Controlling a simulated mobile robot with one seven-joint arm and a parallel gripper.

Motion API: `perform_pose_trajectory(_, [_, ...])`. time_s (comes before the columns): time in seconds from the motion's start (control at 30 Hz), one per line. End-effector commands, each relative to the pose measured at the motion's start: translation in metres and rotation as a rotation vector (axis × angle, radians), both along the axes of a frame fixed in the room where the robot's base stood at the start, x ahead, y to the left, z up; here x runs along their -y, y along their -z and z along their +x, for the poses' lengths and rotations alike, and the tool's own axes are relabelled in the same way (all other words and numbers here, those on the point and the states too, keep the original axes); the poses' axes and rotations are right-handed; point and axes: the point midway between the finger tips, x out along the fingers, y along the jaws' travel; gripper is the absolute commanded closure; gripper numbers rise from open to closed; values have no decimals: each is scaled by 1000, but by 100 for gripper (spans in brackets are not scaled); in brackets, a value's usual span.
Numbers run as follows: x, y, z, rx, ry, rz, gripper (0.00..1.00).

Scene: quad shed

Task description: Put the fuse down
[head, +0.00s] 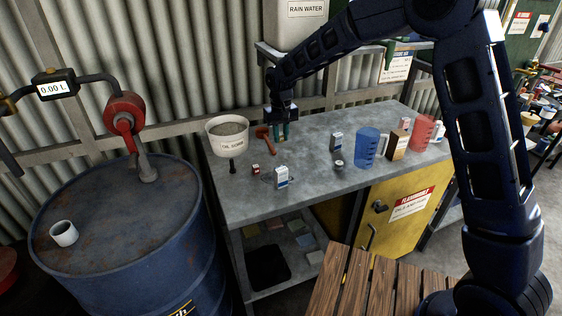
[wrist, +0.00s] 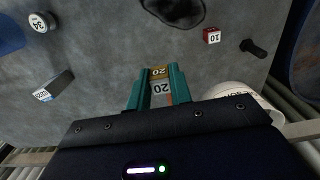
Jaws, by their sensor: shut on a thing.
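My gripper (head: 281,135) hangs at the back of the grey metal workbench (head: 228,200), behind the small items on it. In the wrist view its teal fingers (wrist: 158,84) are shut on a small yellow-brown fuse (wrist: 161,72) marked 20. The fuse sits between the fingertips with its top and a pale numbered face showing. In the head view I cannot make out the fuse between the fingers. Whether it touches the bench is unclear. A red block marked 10 (wrist: 212,35) lies apart from the gripper; it also shows in the head view (head: 255,168).
The front left bench top is mostly clear.

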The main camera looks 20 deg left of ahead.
Motion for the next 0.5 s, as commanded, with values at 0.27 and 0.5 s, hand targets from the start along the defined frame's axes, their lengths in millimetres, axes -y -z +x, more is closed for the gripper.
perform_pose_trajectory(0.27, [0, 56, 0, -1, 0, -3, 100])
perform_pose_trajectory(0.5, [0, 73, 0, -1, 0, -1, 100])
